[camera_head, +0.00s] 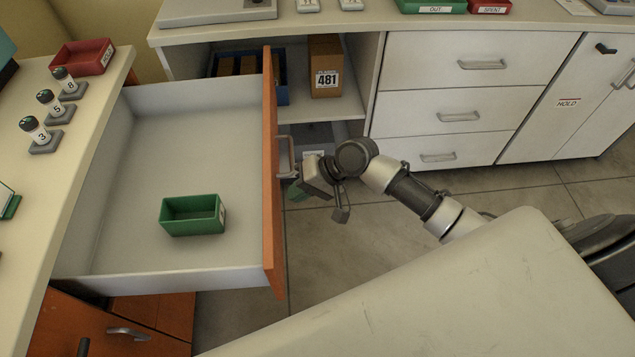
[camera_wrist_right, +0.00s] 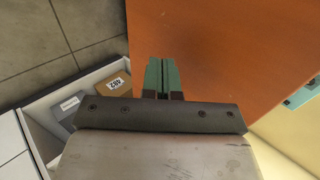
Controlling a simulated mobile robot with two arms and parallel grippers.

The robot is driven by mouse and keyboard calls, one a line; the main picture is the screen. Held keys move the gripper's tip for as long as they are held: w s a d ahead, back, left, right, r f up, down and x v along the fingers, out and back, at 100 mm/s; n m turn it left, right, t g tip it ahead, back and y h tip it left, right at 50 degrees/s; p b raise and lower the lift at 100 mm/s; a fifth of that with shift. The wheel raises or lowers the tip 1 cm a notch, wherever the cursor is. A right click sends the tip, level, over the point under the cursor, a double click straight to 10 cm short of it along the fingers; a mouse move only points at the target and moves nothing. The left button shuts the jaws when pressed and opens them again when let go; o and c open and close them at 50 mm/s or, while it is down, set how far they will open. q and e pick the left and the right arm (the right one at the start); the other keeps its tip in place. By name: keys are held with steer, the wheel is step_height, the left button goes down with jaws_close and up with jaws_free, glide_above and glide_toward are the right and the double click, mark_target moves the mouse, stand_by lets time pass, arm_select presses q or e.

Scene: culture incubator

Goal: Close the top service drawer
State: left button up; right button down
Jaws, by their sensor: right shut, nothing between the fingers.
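The top service drawer (camera_head: 180,130) is pulled far out from the left bench in the head view. Its orange front panel (camera_head: 270,200) faces right and carries a metal handle (camera_head: 285,157). A green open box (camera_head: 192,215) sits on the drawer floor. My right gripper (camera_head: 297,191) is just right of the front panel, close to the handle. In the right wrist view its green fingers (camera_wrist_right: 162,76) are together and empty, in front of the orange panel (camera_wrist_right: 215,50). I cannot tell whether they touch it. My left gripper is in neither view.
Several dark-capped vials on stands and a red tray (camera_head: 83,57) stand on the left bench (camera_head: 112,80). Behind the drawer, an open shelf holds a brown box (camera_head: 325,66) and a blue bin (camera_head: 282,85). White drawers (camera_head: 440,105) line the back. Tiled floor (camera_head: 340,235) lies right of the panel.

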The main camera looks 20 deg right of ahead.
steer(key=shift+w+a, duration=0.15)
steer(key=shift+a, duration=0.35)
steer(key=shift+w+a, duration=0.15)
steer(key=shift+a, duration=0.35)
